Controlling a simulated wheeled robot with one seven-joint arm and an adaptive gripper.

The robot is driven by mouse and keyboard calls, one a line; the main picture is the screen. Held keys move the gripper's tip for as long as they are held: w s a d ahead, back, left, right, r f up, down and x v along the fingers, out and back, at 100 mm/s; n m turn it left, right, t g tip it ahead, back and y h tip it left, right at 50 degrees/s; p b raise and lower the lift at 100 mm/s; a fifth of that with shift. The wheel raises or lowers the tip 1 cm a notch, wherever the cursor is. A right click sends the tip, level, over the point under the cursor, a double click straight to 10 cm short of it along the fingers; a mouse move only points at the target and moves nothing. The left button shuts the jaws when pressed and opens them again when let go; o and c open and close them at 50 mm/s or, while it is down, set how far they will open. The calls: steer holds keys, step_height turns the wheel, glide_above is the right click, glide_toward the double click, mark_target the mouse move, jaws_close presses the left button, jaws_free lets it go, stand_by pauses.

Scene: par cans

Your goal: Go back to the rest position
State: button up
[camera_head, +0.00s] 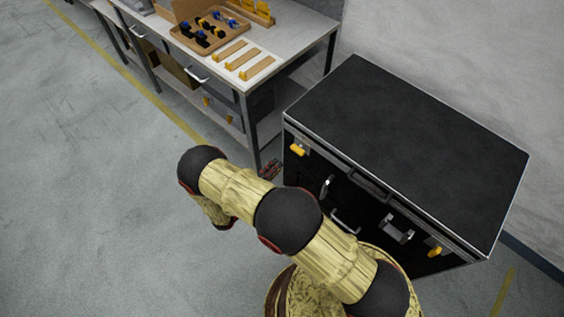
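My arm crosses the lower middle of the head view, with straw-coloured links and dark round joints. It rises from my base at the bottom, reaches to the upper left, then bends down at its far joint. The lower part of the arm is partly hidden behind the nearer links. A small dark and reddish shape shows just beyond the arm, beside the workbench leg; I cannot tell whether it is part of my gripper. No fingertips can be made out, and nothing held is visible.
A black flight case (410,150) with metal edges stands close at right. A workbench (310,30) at the top holds a wooden tray (180,42) of small blue, black and yellow parts, and a white board (262,72) with wooden strips. The grey floor (80,200) at left is clear.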

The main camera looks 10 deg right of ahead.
steer(key=shift+s+a, duration=0.3)
steer(key=shift+a, duration=0.1)
stand_by(0.3)
